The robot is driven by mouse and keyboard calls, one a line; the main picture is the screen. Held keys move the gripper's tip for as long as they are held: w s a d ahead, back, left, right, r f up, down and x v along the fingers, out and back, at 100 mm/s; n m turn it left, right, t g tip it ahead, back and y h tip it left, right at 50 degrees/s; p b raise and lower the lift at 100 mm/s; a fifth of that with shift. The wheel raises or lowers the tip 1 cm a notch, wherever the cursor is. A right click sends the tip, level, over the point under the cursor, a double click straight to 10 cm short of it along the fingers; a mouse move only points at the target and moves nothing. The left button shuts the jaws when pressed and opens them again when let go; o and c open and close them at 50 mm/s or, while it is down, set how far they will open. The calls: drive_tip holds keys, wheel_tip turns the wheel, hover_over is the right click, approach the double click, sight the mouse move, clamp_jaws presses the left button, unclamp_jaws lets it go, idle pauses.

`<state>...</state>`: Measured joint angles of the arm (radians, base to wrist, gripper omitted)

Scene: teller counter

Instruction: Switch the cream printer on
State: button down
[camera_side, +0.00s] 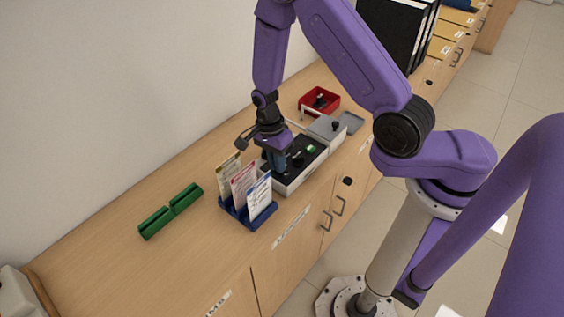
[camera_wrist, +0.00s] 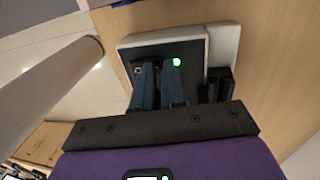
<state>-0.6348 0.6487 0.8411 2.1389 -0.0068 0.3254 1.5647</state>
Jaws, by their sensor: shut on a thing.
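The cream printer (camera_side: 296,180) is a low pale box with a black top panel, standing on the wooden counter. It also shows in the wrist view (camera_wrist: 222,47), where a round green light (camera_wrist: 176,62) glows on the panel. My gripper (camera_side: 276,163) points down over the panel's near-left part in the side view. Its blue fingers (camera_wrist: 159,66) are close together at the panel, beside the green light, shut on a small dark part that looks like the switch. The fingers mostly hide that part.
A blue card holder (camera_side: 236,214) with upright cards stands close to the printer's left. A green two-part block (camera_side: 170,211) lies farther left. A grey box with a black knob (camera_side: 335,125) and a red tray (camera_side: 318,102) are behind right. The counter's left part is mostly clear.

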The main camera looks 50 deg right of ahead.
drive_tip(key=shift+s+f, duration=0.3)
drive_tip(key=shift+s, duration=0.3)
drive_tip(key=shift+s+r, duration=0.15)
drive_tip(key=shift+s, duration=0.5)
drive_tip(key=w+r, duration=0.1)
drive_tip(key=r, duration=0.2)
drive_tip(key=w+r, duration=0.1)
drive_tip(key=shift+w+r, duration=0.35)
drive_tip(key=shift+r, duration=0.05)
wheel_tip(320, 180, up, 13)
drive_tip(key=a+n, duration=0.2)
drive_tip(key=n, duration=0.5)
drive_tip(key=s+d+r+n+t, duration=0.1)
drive_tip(key=s+d+r+n, duration=0.1)
drive_tip(key=s+n, duration=0.9)
drive_tip(key=s+d+r+n+t, duration=0.1)
drive_tip(key=s+r+n, duration=0.3)
drive_tip(key=s+n, duration=0.6)
drive_tip(key=d+n, duration=0.1)
drive_tip(key=n, duration=0.1)
drive_tip(key=shift+s+n, duration=0.3)
drive_tip(key=shift+s, duration=0.1)
